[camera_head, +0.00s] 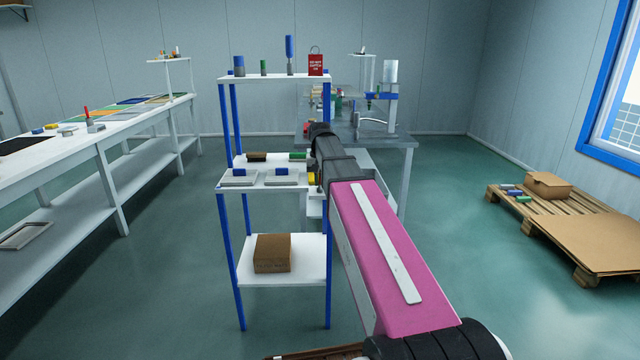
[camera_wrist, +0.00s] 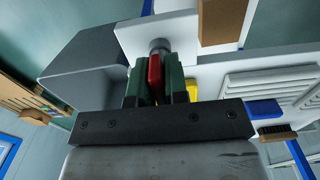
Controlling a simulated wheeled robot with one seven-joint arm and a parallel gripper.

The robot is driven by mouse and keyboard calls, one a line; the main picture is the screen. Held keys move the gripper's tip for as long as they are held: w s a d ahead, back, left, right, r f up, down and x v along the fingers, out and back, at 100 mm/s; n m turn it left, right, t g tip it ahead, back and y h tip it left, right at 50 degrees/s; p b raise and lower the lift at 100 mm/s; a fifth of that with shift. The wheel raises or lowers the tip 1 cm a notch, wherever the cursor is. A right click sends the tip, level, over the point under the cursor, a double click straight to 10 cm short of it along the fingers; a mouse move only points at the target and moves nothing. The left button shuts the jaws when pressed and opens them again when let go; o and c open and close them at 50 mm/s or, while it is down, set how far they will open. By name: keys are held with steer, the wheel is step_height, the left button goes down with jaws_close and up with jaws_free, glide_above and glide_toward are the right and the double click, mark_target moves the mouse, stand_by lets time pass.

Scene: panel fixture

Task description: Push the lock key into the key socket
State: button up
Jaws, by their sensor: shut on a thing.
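In the wrist view, my gripper (camera_wrist: 155,88) has its two green fingers closed on a narrow red piece, which I take to be the lock key (camera_wrist: 155,72). A round grey fitting (camera_wrist: 158,45), which looks like the key socket, sits right beyond the red piece against a white panel (camera_wrist: 172,30). The red piece seems to meet the grey fitting, but I cannot tell how deep it is in. In the head view, my own arm hides the gripper, the key and the socket.
A shelf rack with blue posts (camera_head: 226,262) stands beside my arm. Its middle shelf holds grey trays (camera_head: 281,180) and blue blocks (camera_head: 281,171); a brown box (camera_head: 272,253) is below. In the wrist view, a grey box (camera_wrist: 88,65) is left of my fingers and a yellow piece (camera_wrist: 191,91) right.

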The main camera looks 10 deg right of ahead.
mark_target(320, 175)
jaws_close()
steer(key=shift+r, duration=1.25)
stand_by(0.4)
steer(key=shift+r, duration=2.45)
